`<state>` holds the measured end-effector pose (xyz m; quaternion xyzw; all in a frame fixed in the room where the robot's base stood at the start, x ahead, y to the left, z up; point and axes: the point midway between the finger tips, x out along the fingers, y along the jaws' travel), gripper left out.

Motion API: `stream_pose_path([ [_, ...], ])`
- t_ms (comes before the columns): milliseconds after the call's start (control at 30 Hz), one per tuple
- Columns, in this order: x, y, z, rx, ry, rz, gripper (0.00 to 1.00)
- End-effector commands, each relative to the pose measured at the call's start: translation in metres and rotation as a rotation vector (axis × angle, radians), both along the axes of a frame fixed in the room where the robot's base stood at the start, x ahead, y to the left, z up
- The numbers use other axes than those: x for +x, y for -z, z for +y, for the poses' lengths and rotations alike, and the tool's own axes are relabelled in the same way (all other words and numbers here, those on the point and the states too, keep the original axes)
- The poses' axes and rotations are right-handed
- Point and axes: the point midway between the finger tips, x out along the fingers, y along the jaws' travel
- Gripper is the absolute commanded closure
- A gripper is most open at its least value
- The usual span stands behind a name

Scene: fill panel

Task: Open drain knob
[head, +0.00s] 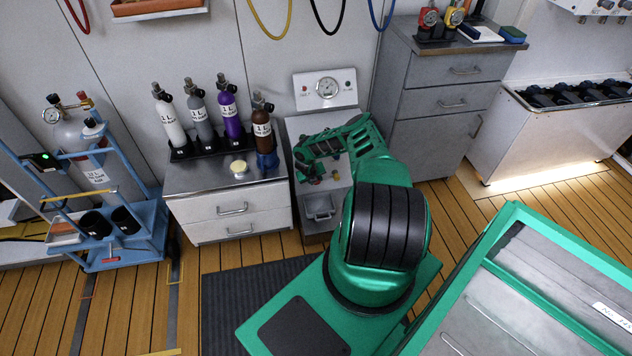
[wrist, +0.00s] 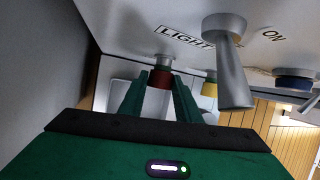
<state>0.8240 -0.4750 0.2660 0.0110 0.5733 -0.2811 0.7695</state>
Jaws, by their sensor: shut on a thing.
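My gripper (head: 308,170) reaches down to the sloped front of the grey fill panel (head: 296,128). In the wrist view the two green fingers of my gripper (wrist: 162,82) stand on either side of a red knob (wrist: 158,99) with a grey stem, and are shut on it. A yellow knob (wrist: 209,89) is just to the right, partly behind a grey lever (wrist: 230,62). A blue knob (wrist: 294,82) is farther right. The readable labels say LIGHT and ON. I see no drain label, so I cannot tell which knob is the drain.
A pressure gauge (head: 327,88) sits on the panel's upright back. Left of the panel, a low cabinet (head: 228,205) carries several bottles and a blue cup (head: 267,160). A taller grey drawer cabinet (head: 440,100) stands right. A green-framed bench (head: 530,300) fills the lower right.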

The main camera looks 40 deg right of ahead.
Motion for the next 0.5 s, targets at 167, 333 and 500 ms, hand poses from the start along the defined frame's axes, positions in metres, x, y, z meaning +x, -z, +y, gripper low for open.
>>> stream_pose_path([
  [167,0.0028,0.0006,0.0021,-0.073,-0.002,0.042,0.92],
  [333,0.0031,0.0009,0.0027,-0.112,-0.002,0.066,0.92],
  [500,0.003,0.0008,0.0022,-0.126,0.0,0.074,0.92],
])
